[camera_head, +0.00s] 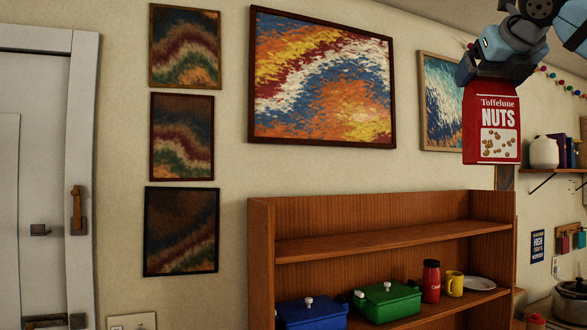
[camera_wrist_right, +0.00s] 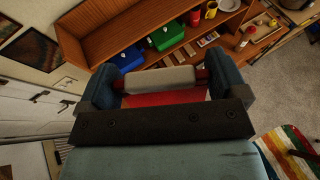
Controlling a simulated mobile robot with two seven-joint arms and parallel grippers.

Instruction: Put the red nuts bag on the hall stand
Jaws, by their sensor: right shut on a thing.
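The red nuts bag (camera_head: 491,150) hangs upright below my right gripper (camera_head: 488,75) at the upper right of the head view. The right gripper is shut on the top of the bag. In the right wrist view a strip of the red bag (camera_wrist_right: 150,99) shows between the fingers. A wooden unit with open shelves (camera_head: 262,235), perhaps the hall stand, stands below and left of the bag. It also shows in the right wrist view (camera_wrist_right: 100,45). Its upper shelf (camera_head: 400,240) looks empty. The bag is held above the unit's top edge. My left gripper is not in view.
The unit's lower shelf holds a blue box (camera_head: 312,314), a green box (camera_head: 386,301), a red bottle (camera_head: 431,282), a yellow mug (camera_head: 455,284) and a white plate (camera_head: 479,283). A wall shelf (camera_head: 560,170) and a pot (camera_head: 572,300) are at right. A door (camera_head: 35,180) is at left.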

